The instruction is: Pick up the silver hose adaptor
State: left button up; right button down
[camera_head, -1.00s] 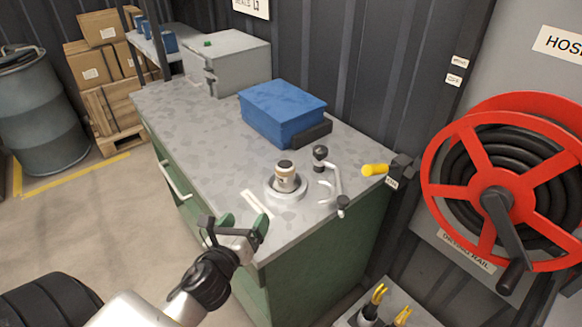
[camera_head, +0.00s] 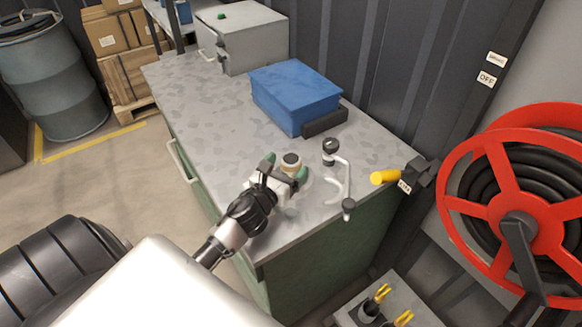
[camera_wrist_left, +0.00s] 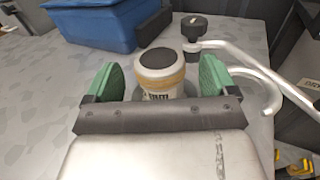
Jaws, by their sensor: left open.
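A small upright cylinder (camera_head: 291,160), pale with a tan band and a dark top, stands on the bench; I take it as the hose adaptor. In the left wrist view the cylinder (camera_wrist_left: 160,72) shows dark lettering on its pale side. My left gripper (camera_head: 285,169) is open, with green fingertips on either side of the cylinder in the head view. In the wrist view the left gripper (camera_wrist_left: 159,80) frames it with gaps on both sides; no contact shows. The cylinder's lower part and round base are mostly hidden by my gripper. My right gripper is not in view.
A metal hook-shaped tool with a black knob (camera_head: 331,150) stands close to the right of the cylinder. A blue box (camera_head: 294,92) sits behind on the grey bench top (camera_head: 200,105). A yellow-handled valve (camera_head: 384,177) and red hose reel (camera_head: 515,225) are at right.

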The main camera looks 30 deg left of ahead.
aim_at(296, 155)
pick_arm(q)
jog(key=shift+w+a+f, duration=0.1)
jog(key=shift+w+a, duration=0.05)
jog(key=shift+w, duration=1.35)
jog(key=c, duration=1.1)
jog(key=shift+c, duration=0.4)
jog(key=shift+r, duration=0.2)
